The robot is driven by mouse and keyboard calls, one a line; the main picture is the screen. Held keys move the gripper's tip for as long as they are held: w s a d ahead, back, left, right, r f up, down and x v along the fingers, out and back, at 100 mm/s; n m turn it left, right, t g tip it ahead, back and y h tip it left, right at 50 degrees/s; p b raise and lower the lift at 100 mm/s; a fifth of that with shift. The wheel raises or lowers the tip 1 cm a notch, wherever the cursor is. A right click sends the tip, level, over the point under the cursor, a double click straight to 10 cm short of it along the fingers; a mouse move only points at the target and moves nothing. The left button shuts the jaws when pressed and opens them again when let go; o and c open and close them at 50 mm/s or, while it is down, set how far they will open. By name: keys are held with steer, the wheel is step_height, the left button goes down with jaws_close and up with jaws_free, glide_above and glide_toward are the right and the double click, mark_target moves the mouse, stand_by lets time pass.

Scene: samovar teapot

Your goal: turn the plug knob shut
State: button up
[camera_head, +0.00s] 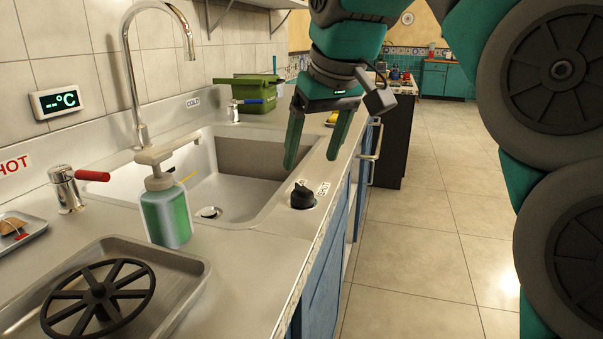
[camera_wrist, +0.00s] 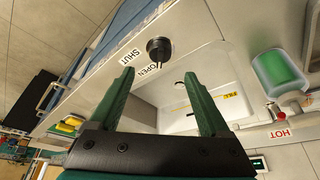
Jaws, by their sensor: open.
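The plug knob (camera_head: 302,196) is a small black round knob on the steel counter by the sink's front edge. Labels sit beside it; in the wrist view they read SHUT (camera_wrist: 129,56) and OPEN (camera_wrist: 152,69). The knob also shows there (camera_wrist: 159,49), just beyond the fingertips; I cannot tell for sure which label it points to. My gripper (camera_head: 311,160) is open and empty, its green fingers pointing down above the counter edge, apart from the knob. In the wrist view the gripper's fingertips (camera_wrist: 159,73) lie either side of the knob's line. The sink drain (camera_head: 208,212) is visible.
A tall tap (camera_head: 135,80) and a green soap bottle (camera_head: 168,215) stand left of the knob. A tray (camera_head: 190,267) with a black wheel-shaped trivet (camera_head: 98,296) is in front. A green tub (camera_head: 250,96) stands behind the sink. Floor at right is clear.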

mark_target(303, 187)
steer(key=shift+x, duration=3.85)
steer(key=shift+w, duration=0.1)
jaws_close()
